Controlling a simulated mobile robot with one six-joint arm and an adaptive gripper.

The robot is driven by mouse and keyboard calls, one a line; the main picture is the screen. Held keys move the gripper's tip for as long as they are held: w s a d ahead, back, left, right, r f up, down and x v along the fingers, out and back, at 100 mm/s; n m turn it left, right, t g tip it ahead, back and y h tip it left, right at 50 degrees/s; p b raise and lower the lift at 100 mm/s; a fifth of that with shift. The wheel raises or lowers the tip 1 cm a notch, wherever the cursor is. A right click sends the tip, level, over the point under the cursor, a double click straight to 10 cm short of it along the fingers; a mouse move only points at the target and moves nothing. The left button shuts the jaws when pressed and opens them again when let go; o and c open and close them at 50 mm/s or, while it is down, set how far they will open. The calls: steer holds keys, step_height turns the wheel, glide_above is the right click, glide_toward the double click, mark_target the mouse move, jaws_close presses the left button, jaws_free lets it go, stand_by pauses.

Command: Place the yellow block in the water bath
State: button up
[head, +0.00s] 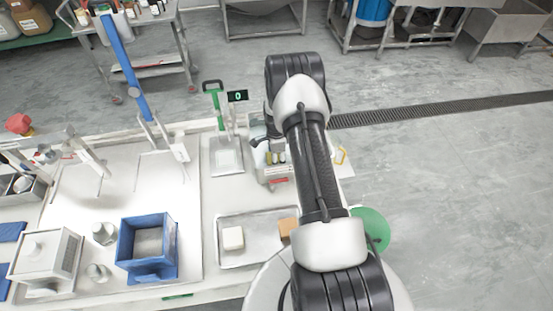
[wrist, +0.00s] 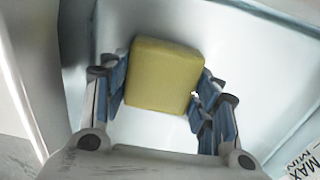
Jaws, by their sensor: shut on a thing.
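The yellow block (wrist: 165,76) is between the blue-padded fingers of my gripper (wrist: 163,92) in the wrist view. My gripper is shut on it. Around and below the block are the pale inner walls and floor of the water bath (wrist: 255,60), with MAX and MIN marks at the lower right. I cannot tell whether the block touches the floor. In the head view, the bath (head: 275,180) is a white box with a red mark on its front, partly hidden behind my arm.
A metal tray (head: 239,260) with a white block (head: 233,238) and a brown block (head: 288,227) lies in front. A scale (head: 226,157) reading 0 stands left of the bath. A blue square container (head: 147,248) and a grinder-like white box (head: 45,257) are farther left.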

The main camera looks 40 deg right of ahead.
steer(key=shift+f, duration=0.15)
steer(key=o, duration=1.2)
steer(key=shift+c, duration=0.2)
steer(key=shift+r, duration=0.2)
